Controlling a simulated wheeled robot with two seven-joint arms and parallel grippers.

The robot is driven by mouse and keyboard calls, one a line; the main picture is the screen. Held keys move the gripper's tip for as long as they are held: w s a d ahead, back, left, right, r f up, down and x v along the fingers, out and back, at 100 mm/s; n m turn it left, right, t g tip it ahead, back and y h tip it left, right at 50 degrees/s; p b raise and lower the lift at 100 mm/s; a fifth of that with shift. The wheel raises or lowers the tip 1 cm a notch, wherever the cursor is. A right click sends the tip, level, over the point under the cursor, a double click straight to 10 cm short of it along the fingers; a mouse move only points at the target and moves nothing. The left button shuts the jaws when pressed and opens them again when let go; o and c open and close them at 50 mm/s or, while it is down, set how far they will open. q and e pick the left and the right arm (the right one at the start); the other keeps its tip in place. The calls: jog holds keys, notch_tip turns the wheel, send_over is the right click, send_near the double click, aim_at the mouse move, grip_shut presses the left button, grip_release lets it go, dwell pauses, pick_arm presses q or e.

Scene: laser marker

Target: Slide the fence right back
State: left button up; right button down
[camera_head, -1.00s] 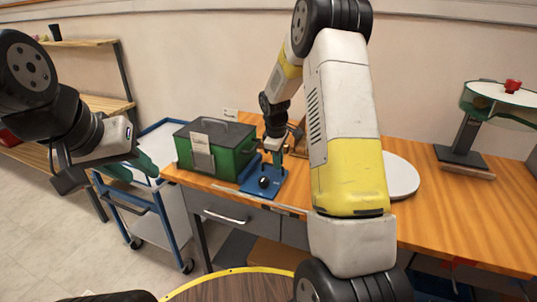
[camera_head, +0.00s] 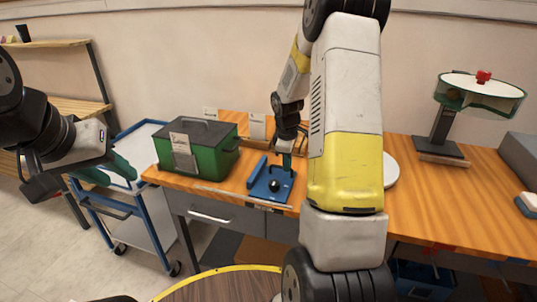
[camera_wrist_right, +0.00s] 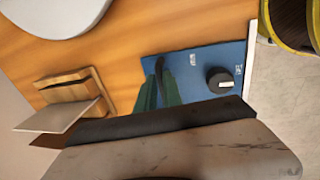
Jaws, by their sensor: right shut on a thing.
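The blue plate (camera_head: 266,193) lies flat on the wooden bench, with a black knob (camera_head: 275,185) at its front. A raised blue bar (camera_head: 257,171) runs along its left side. My right gripper (camera_head: 285,157) points down over the back of the plate. In the right wrist view, its green fingers (camera_wrist_right: 158,92) are close together over the plate (camera_wrist_right: 200,62), beside the knob (camera_wrist_right: 220,80). They are shut on the fence, which the fingers largely hide. My left gripper (camera_head: 110,172) is apart at the left, above the trolley, with its fingers spread and empty.
A green box (camera_head: 195,150) stands left of the plate. A wooden block (camera_wrist_right: 68,90) is behind it in the wrist view. A white disc (camera_head: 390,170) lies to the right, partly behind my arm. A blue trolley (camera_head: 152,215) stands left of the bench.

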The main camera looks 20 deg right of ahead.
jog(key=shift+s+d, duration=0.1)
jog(key=shift+d, duration=0.15)
jog(key=c, duration=1.5)
grip_release()
jog(key=shift+d, duration=0.1)
jog(key=shift+a+r, duration=0.2)
jog(key=shift+r, duration=0.35)
jog(key=r, duration=0.2)
jog(key=s+r, duration=0.1)
jog(key=r, duration=0.3)
jog(key=shift+s+a+r, duration=0.15)
jog(key=shift+a+r, duration=0.15)
jog(key=shift+a, duration=0.05)
